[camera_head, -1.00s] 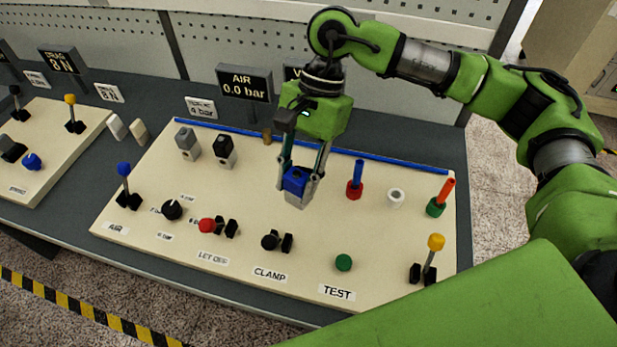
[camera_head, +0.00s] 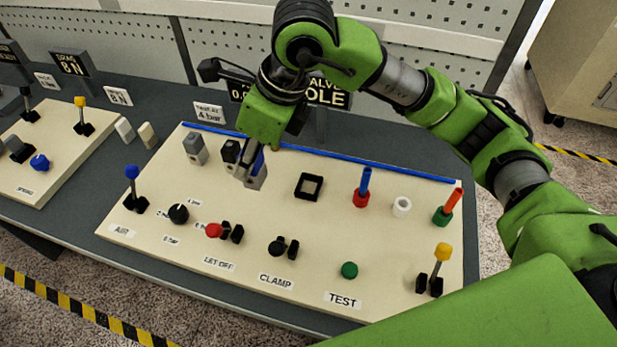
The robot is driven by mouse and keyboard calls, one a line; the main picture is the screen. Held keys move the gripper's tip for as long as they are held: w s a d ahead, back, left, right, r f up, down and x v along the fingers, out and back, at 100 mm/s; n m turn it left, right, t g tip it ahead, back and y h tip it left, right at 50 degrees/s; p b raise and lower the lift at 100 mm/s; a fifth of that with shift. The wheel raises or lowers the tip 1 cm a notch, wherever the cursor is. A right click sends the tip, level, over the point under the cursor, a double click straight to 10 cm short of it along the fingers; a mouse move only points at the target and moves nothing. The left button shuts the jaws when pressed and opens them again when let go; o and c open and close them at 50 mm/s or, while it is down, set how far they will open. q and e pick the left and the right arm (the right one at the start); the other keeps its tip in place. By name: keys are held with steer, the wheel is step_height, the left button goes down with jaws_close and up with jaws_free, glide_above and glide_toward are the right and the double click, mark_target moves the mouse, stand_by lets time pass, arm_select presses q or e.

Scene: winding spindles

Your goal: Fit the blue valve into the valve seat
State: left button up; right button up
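The blue valve, a block with a grey lower part (camera_head: 256,178) and a blue upper part, hangs tilted in my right gripper (camera_head: 250,163). The fingers close on its blue part and partly hide it. The gripper is above the board, just left of the valve seat and close to the black-topped block. The valve seat (camera_head: 309,187), a black square frame with a pale middle, is uncovered on the board. My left gripper is not in view.
A grey block (camera_head: 195,149) and a black-topped block (camera_head: 230,152) stand left of the valve. Right of the seat are a red socket with a blue pin (camera_head: 363,187), a white ring (camera_head: 401,206) and a green socket with an orange pin (camera_head: 447,207). Signs stand behind.

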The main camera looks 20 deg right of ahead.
steer(key=w+d+f+p, duration=0.1)
steer(key=d+f, duration=0.2)
steer(key=d, duration=0.1)
steer(key=w+d+f+p, duration=0.1)
steer(key=d+f+p, duration=0.1)
steer(key=d+f, duration=0.2)
steer(key=w+d+f+p, duration=0.1)
steer(key=d+f, duration=0.2)
steer(key=f, duration=0.1)
steer(key=shift+w+d+f+p, duration=0.1)
steer(key=shift+w+d+p, duration=0.25)
steer(key=shift+w+d, duration=0.05)
steer(key=shift+f, duration=0.5)
steer(key=shift+f, duration=0.1)
steer(key=o, duration=1.2)
